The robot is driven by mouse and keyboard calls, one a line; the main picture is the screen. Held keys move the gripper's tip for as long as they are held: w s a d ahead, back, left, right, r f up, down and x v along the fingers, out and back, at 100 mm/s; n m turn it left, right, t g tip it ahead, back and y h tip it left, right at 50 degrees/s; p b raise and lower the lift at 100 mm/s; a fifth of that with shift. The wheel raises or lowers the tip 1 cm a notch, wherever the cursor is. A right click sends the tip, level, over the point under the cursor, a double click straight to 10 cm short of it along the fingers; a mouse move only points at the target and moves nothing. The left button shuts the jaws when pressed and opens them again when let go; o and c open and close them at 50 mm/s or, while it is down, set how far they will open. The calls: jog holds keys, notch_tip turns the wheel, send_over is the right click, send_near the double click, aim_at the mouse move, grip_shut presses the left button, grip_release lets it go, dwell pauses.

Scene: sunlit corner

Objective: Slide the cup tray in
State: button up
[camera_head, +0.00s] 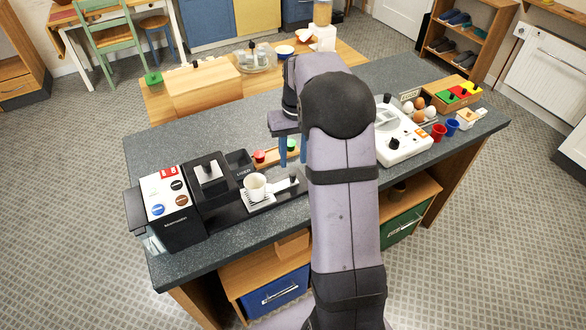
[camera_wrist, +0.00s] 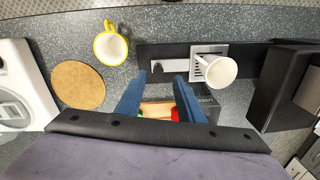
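The cup tray (camera_head: 262,204) is a pale slotted plate with a black upright knob (camera_head: 293,179), on a dark base in front of the coffee machine (camera_head: 208,172). A white cup (camera_head: 254,187) stands on the tray's slotted part. In the wrist view the tray (camera_wrist: 195,73), its knob (camera_wrist: 157,67) and the cup (camera_wrist: 220,72) lie beyond my fingers. My gripper (camera_head: 293,163) points down near the knob, its two blue fingers apart. In the wrist view my gripper (camera_wrist: 158,80) is open and empty, with the knob just past the fingertips. Contact cannot be told.
A wooden rack (camera_wrist: 157,109) with red and green items lies behind my fingers. A yellow-rimmed cup (camera_wrist: 110,45) and a round cork mat (camera_wrist: 78,85) lie beside the tray's base. A white appliance (camera_head: 402,140) and egg holder (camera_head: 418,108) stand right on the counter.

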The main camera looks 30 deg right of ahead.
aim_at(293, 174)
jog(key=shift+w+d, duration=0.15)
jog(key=shift+d, duration=0.1)
jog(key=shift+a+f+p, duration=0.15)
jog(key=shift+f+p, duration=0.5)
jog(key=shift+f, duration=1.2)
jog(key=shift+a+f+p, duration=0.1)
jog(key=shift+f+p, duration=0.5)
jog(key=shift+f, duration=1.2)
grip_shut()
